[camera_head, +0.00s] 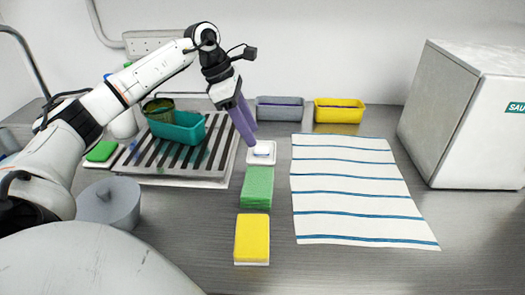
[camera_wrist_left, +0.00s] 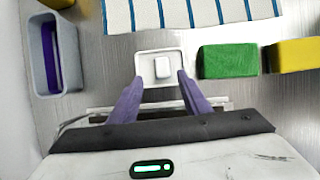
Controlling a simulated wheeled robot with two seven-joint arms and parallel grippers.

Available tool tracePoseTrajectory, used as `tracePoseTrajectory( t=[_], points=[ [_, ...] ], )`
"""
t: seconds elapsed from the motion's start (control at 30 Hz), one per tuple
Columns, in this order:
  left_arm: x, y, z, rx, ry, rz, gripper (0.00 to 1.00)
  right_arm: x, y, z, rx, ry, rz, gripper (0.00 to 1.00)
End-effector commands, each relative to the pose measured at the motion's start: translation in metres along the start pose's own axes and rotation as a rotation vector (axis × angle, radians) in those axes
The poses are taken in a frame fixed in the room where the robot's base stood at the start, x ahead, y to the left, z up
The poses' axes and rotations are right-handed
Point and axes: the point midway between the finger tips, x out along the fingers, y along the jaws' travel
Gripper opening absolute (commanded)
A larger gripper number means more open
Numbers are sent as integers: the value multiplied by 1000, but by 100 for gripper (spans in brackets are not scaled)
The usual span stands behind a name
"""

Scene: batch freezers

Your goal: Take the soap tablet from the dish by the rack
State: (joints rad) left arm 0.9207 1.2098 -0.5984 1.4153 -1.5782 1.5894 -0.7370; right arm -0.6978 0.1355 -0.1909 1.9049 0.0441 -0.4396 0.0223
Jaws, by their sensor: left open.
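The white soap tablet (camera_head: 262,150) lies on a small white dish (camera_head: 263,160) just right of the rack. In the left wrist view the tablet (camera_wrist_left: 163,67) sits near the middle of the dish (camera_wrist_left: 146,60). My left gripper (camera_head: 251,143) has purple fingers and is just left of the tablet in the head view. In the left wrist view its fingers (camera_wrist_left: 160,75) are open, one reaching each side of the dish's near part, with nothing between them but the view of the tablet. Contact with the dish cannot be told. My right gripper is not in view.
The drying rack (camera_head: 180,183) holds a teal bin (camera_head: 190,128). A green sponge (camera_head: 257,188) and a yellow sponge (camera_head: 252,238) lie in front of the dish. Grey (camera_head: 280,109) and yellow (camera_head: 340,111) tubs stand behind. A striped towel (camera_head: 350,190) lies right.

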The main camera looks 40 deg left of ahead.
Motion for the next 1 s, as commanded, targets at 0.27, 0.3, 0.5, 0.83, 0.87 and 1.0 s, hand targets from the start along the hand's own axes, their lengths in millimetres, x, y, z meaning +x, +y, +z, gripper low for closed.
tracePoseTrajectory(
  t=[0.27,0.3,0.5,0.83,0.87,1.0],
  points=[
    [40,-7,3,0,2,-4,44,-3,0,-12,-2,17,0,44],
    [44,-7,3,0,2,-4,44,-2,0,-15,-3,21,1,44],
    [49,-6,3,0,0,0,44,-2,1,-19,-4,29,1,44],
    [48,-6,3,0,1,-1,5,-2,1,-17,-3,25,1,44],
    [48,-6,3,0,1,-1,0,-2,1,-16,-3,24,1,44],
    [48,-6,3,0,0,0,0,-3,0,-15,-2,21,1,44]
  ],
)
